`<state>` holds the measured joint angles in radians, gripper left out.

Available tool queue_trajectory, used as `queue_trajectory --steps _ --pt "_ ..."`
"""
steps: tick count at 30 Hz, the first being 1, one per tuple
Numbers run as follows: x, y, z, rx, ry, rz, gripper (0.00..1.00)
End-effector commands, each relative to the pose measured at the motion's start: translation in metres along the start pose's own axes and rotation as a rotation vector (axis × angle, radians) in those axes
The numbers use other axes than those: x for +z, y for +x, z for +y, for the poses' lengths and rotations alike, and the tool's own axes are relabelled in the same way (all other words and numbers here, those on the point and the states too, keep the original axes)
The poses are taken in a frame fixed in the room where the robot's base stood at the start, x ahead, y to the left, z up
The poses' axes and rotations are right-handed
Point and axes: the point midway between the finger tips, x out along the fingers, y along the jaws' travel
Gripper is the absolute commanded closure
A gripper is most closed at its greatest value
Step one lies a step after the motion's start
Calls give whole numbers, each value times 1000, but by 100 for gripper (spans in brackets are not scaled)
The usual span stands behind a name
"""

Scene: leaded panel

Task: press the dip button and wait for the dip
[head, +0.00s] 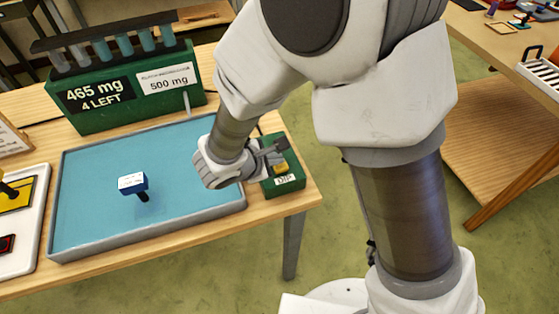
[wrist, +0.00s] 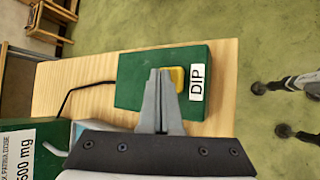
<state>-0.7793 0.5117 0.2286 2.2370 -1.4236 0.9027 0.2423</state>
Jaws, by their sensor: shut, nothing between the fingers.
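The dip button is a yellow key (head: 281,169) on a green box (head: 268,188) with a white DIP label, at the right end of the table. In the wrist view the yellow key (wrist: 178,79) shows beside the fingertips on the green box (wrist: 130,82). My gripper (head: 277,148) is shut and empty. Its tips are over or at the key; I cannot tell whether they touch it. The fingers hide part of the box top in the wrist view.
A blue tray (head: 150,245) with a grey rim holds a small blue-and-white block (head: 132,184). Behind it stands a green rack (head: 130,117) with tubes and signs reading 465 mg, 4 LEFT and 500 mg. A black cable (wrist: 75,95) runs from the box. Open floor lies right of the table.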

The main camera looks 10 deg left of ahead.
Motion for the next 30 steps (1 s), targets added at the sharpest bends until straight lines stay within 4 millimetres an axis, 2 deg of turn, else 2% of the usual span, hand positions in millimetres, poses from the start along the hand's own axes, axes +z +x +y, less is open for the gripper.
queue_trajectory --steps 8,22,30 --pt "5 -7 5 1 1 0 100" --pt "29 -40 29 1 2 0 100" --pt "30 -42 31 1 0 0 100"
